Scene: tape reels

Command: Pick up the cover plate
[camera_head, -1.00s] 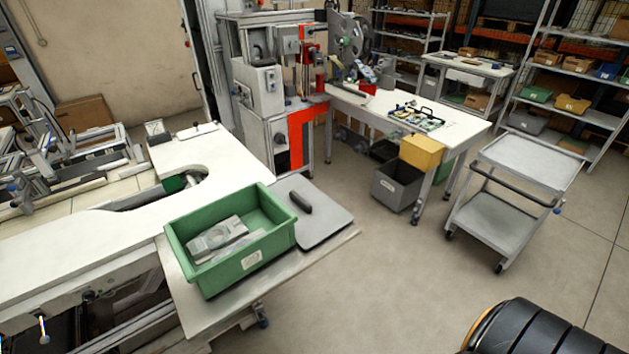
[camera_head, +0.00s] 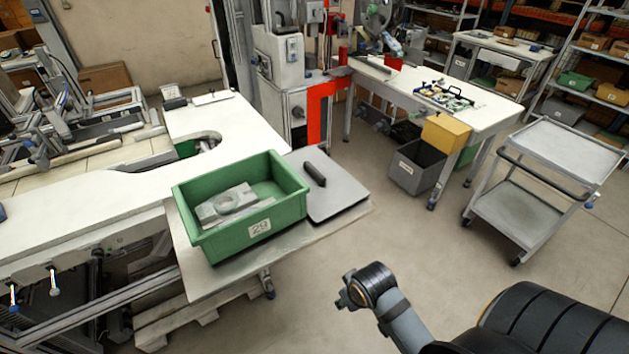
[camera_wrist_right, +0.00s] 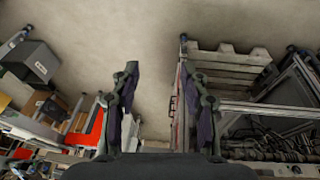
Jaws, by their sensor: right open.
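The cover plate (camera_head: 338,201) is a flat grey square plate with a dark bar handle (camera_head: 315,174) on top. It lies on the bench end, just right of the green bin (camera_head: 240,205) in the head view. My right arm (camera_head: 400,318) reaches in from the lower right, over the floor, well apart from the plate. My right gripper (camera_wrist_right: 160,85) is open in the right wrist view, with nothing between its fingers. The plate cannot be made out in that view. My left gripper is not in view.
The green bin holds grey parts (camera_head: 228,203) and stands against the plate's left side. A grey cart (camera_head: 570,155) stands at right, and a yellow box (camera_head: 446,135) hangs at a white table (camera_head: 400,82). The floor (camera_head: 330,262) in front of the bench is clear.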

